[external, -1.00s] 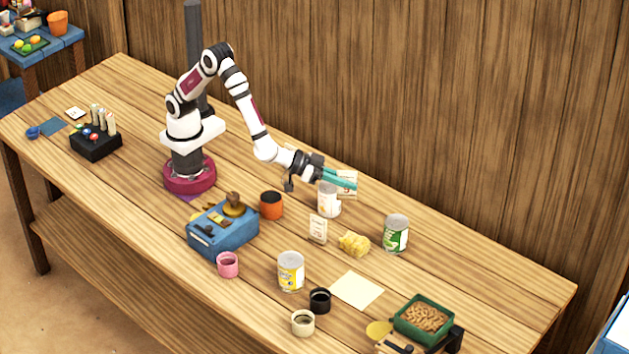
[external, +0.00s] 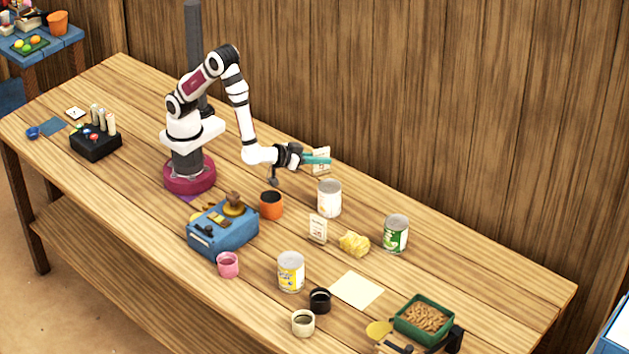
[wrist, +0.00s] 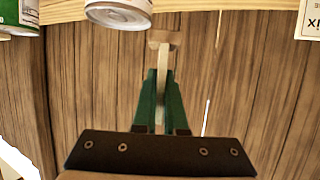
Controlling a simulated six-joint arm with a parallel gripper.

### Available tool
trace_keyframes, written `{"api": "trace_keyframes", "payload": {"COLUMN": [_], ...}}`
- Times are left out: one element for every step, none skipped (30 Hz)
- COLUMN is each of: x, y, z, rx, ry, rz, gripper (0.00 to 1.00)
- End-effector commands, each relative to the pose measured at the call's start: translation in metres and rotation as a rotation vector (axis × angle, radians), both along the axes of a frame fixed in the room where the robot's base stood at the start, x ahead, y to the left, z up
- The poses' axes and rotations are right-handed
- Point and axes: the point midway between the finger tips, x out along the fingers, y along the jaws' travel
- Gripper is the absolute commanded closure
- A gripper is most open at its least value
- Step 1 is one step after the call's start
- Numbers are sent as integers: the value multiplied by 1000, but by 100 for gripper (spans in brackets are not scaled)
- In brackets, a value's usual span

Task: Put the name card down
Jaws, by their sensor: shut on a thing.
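The name card (external: 321,161) is a small pale card with print. My gripper (external: 318,159) is shut on it with teal fingers and holds it up near the back wall, beyond the white can. In the wrist view, the card (wrist: 163,82) shows edge-on as a thin pale strip between the two green fingers (wrist: 161,100), with a wooden foot (wrist: 164,39) at its end. The card looks about upright in the external view. Its lower edge appears clear of the table; the exact height is hard to tell.
A white can (external: 329,198) stands just in front of the held card. A second card (external: 318,228), a yellow sponge-like lump (external: 354,244) and a green-labelled can (external: 396,234) stand nearer. An orange cup (external: 271,205) is left. The table along the wall (external: 440,222) is bare.

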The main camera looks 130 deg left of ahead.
Motion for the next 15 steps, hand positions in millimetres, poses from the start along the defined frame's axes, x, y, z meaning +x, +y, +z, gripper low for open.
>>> {"api": "trace_keyframes", "payload": {"x": [-3,-5,-6,-7,-8,-10,-11,-12,-13,-13,-14,-14,-14,-14,-15], "y": [12,19,30,38,46,58,66,74,84,90,95,100,103,104,106], "z": [-8,-12,-18,-23,-28,-35,-41,-46,-51,-55,-58,-61,-63,-66,-74], "rx": [0,-1,-1,-2,-1,-2,-3,-2,-3,-3,-3,-1,-1,-2,-3], "ry": [5,5,5,6,4,6,6,5,4,3,4,2,2,3,4], "rz": [6,7,8,8,8,8,9,8,6,7,6,4,3,1,2], "gripper": [100,100,100,100,100,100,100,100,100,100,100,100,100,100,100]}}
